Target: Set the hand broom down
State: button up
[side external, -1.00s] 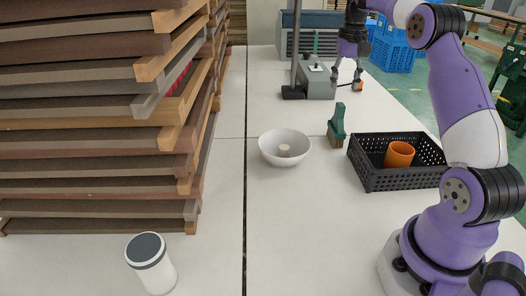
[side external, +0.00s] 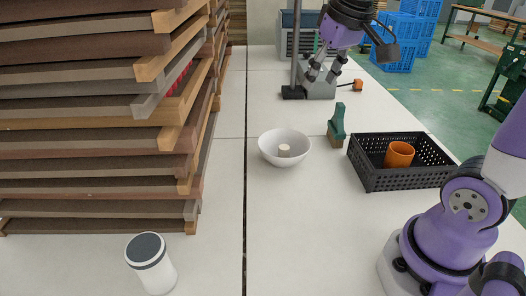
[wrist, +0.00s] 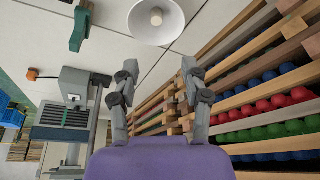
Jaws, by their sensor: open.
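The hand broom (side external: 337,121), with a green handle and brown bristles, stands on the white table between the white bowl and the black crate. It also shows at the upper left of the wrist view (wrist: 80,27). My gripper (side external: 321,76) is open and empty, above the table and farther back than the broom, in front of the grey machine. In the wrist view its two fingers (wrist: 158,68) are spread with nothing between them, and the broom lies outside them to the left.
A white bowl (side external: 272,152) with a small pale object inside stands left of the broom. A black crate (side external: 372,180) holding an orange cup (side external: 399,154) is to its right. Stacked trays (side external: 100,163) fill the left. A white canister (side external: 155,272) stands in front; the table's front middle is clear.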

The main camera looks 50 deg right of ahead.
jog(key=s+a+f+n+t, duration=0.1)
jog(key=s+a+f+n, duration=0.2)
jog(key=s+a+f, duration=0.3)
jog(key=shift+s+a+f+t+y, duration=0.15)
jog(key=shift+s+f+t+y, duration=0.2)
jog(key=shift+s, duration=0.35)
